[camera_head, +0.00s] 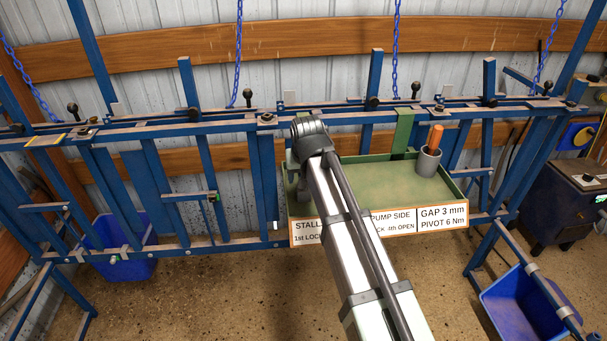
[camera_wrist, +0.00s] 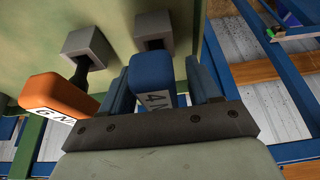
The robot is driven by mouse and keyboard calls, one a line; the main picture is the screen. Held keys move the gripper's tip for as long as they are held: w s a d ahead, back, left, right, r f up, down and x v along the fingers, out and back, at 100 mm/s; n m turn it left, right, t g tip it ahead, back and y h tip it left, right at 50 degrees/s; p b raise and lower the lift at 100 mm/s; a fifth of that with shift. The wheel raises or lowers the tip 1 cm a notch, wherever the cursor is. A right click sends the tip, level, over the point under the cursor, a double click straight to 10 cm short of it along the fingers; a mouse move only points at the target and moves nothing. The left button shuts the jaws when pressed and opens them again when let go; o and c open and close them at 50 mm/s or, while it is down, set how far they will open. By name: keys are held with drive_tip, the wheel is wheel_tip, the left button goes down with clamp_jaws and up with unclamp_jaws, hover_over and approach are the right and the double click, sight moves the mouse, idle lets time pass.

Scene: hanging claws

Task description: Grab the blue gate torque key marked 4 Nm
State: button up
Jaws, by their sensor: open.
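The blue key (camera_wrist: 152,68) shows in the wrist view, with a white label reading "4 N" and the rest cut off by my gripper. Its dark shank runs into a grey square socket (camera_wrist: 151,22). My gripper (camera_wrist: 160,75) is open, with one finger on each side of the blue handle. I cannot tell whether either finger touches it. An orange key (camera_wrist: 60,95), its label partly readable as "6 N", is just left of the left finger. In the head view my arm hides the blue key and my fingers.
The green tray (camera_head: 375,190) hangs on the blue gate rails and carries white text signs (camera_head: 442,217). A grey cup (camera_head: 428,163) with an orange handle (camera_head: 435,138) stands at its right. Blue bars surround the tray. A blue bucket (camera_head: 525,305) is at lower right.

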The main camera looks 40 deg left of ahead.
drive_tip(key=shift+c, duration=0.2)
drive_tip(key=c, duration=1.1)
drive_tip(key=shift+r, duration=0.1)
